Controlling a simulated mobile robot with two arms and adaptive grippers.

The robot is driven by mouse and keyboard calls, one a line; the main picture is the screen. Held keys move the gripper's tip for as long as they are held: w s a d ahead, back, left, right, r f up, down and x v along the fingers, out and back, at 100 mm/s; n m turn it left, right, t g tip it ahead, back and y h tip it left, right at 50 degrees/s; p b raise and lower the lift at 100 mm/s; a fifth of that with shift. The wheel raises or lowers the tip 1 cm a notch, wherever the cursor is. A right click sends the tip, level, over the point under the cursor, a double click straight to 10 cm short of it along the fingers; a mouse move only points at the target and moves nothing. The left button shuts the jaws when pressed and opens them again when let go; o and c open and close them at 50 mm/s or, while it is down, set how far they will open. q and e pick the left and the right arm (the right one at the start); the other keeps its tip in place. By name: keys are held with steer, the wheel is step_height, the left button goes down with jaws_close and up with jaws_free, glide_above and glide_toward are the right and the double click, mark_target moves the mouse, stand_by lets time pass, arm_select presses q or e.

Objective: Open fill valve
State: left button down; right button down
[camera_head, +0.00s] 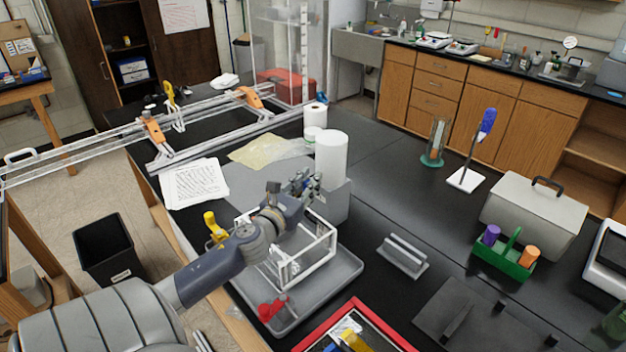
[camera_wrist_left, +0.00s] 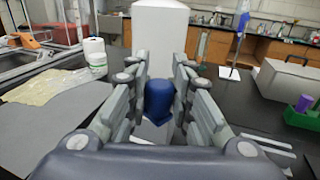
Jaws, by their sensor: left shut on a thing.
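In the left wrist view, a blue knob (camera_wrist_left: 159,99) stands between the two fingers of my left gripper (camera_wrist_left: 158,85), which is shut on it. In the head view, my left gripper (camera_head: 303,185) reaches over a white frame (camera_head: 325,245) on a grey tray (camera_head: 335,282). The knob is hidden there behind the gripper. A white cylinder (camera_head: 331,158) on a grey block (camera_head: 336,200) stands just behind the gripper. A yellow handle (camera_head: 214,224) is at the frame's left and a red handle (camera_head: 271,309) at the tray's front. My right gripper is not in view.
Papers (camera_head: 194,184) lie left of the frame. A grey bracket (camera_head: 403,254) and a green caddy (camera_head: 504,256) stand to the right. A red-edged tray (camera_head: 375,319) is at the front. The black bench beyond the bracket has free room.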

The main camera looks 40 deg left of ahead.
arm_select(q)
steer(key=m+h+b, duration=0.2)
steer(key=h+b, duration=0.1)
steer(key=h, duration=0.1)
steer(key=s+a+m+h+b, duration=0.1)
steer(key=m+h+b, duration=0.2)
steer(key=h+b, duration=0.1)
steer(key=s+a+m+g+h+b, duration=0.1)
steer(key=m+h+b, duration=0.1)
steer(key=h+b, duration=0.1)
steer(key=shift+a+f+m+h+b, duration=0.2)
steer(key=shift+m+h+b, duration=0.15)
steer(key=shift+b, duration=0.25)
steer(key=c, duration=1.4)
jaws_free()
steer(key=shift+s+r, duration=0.1)
steer(key=shift+s+a, duration=0.1)
steer(key=shift+a, duration=0.05)
